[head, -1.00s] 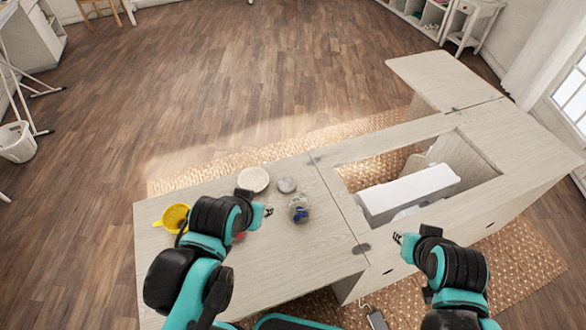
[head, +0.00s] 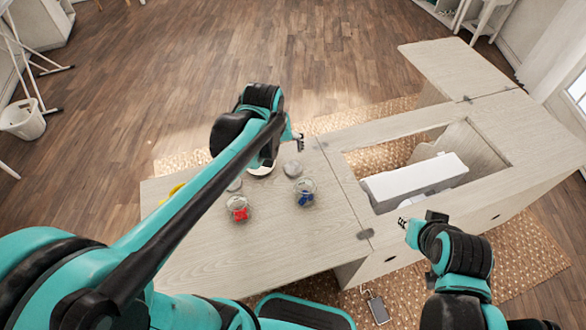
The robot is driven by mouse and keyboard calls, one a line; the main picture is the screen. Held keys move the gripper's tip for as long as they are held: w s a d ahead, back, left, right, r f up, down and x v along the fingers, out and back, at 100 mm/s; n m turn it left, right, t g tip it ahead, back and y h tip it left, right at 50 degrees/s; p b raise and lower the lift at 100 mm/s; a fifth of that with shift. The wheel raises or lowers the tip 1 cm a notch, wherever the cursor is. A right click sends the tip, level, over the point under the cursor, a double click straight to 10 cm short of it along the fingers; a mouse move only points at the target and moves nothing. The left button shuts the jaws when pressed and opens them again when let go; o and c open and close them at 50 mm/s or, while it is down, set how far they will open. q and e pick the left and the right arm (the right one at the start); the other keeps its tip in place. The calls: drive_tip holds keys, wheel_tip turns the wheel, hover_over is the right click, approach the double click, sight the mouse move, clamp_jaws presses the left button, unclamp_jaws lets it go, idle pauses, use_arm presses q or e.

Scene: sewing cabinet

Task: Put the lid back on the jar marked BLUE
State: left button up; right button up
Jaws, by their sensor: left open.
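A clear glass jar with blue pieces inside (head: 305,192) stands on the pale wooden cabinet top; it looks open, and no marking is legible. A similar jar with red pieces (head: 238,208) stands to its left and nearer. A round greyish lid (head: 293,169) lies just behind the blue jar. Another round lid-like disc (head: 234,185) lies behind the red jar, partly hidden by my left arm. My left gripper (head: 298,142) is open and empty, above and beyond the greyish lid. My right gripper (head: 404,224) is by the cabinet's front edge, apart from the jars; its jaws are too small to judge.
A white round dish (head: 262,169) and a yellow container (head: 174,190) are mostly hidden behind my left arm. A white sewing machine (head: 415,178) sits in the cabinet opening at right. The cabinet top (head: 320,240) right of and in front of the blue jar is clear.

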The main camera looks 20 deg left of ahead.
use_arm(q)
drive_tip(key=w+f+n+g, duration=0.2)
drive_tip(key=w+f+n, duration=0.1)
drive_tip(key=w+f, duration=0.55)
drive_tip(key=n+g, duration=0.2)
hover_over(293, 167)
wheel_tip(293, 167, down, 8)
drive_tip(key=shift+r, duration=0.1)
drive_tip(key=shift+s, duration=0.1)
drive_tip(key=shift+f+b, duration=0.6)
drive_tip(key=shift+f, duration=0.75)
wheel_tip(293, 167, down, 5)
drive_tip(key=shift+f+b, duration=0.15)
drive_tip(key=shift+b, duration=1.05)
